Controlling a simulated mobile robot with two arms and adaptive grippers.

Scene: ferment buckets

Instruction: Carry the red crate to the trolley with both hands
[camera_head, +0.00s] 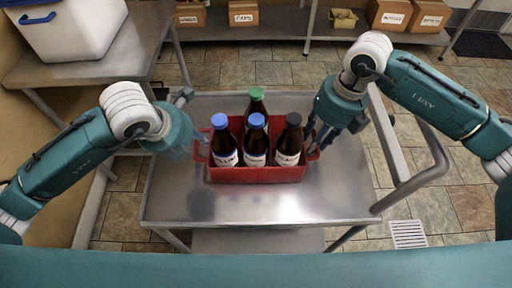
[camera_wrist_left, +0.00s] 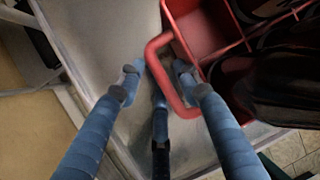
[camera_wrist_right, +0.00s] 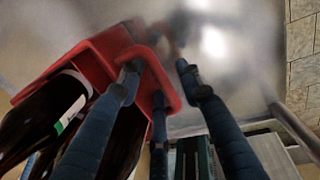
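The red crate (camera_head: 258,174) stands on the steel trolley (camera_head: 260,208) and holds several brown bottles. My left gripper (camera_head: 196,150) is at the crate's left end. In the left wrist view its fingers (camera_wrist_left: 156,82) are spread around the red loop handle (camera_wrist_left: 182,108), one finger inside the loop, with gaps visible. My right gripper (camera_head: 318,138) is at the right end. In the right wrist view its fingers (camera_wrist_right: 160,78) are apart on either side of the other handle (camera_wrist_right: 168,88). Neither looks closed on its handle.
Bottle caps are green (camera_head: 256,94), blue (camera_head: 219,120) and black (camera_head: 293,118). The trolley's push handle (camera_head: 412,185) rises at the right. A bench with a white cooler (camera_head: 70,30) is at the left. A shelf (camera_head: 270,32) with boxes is behind. Trolley top is bare in front.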

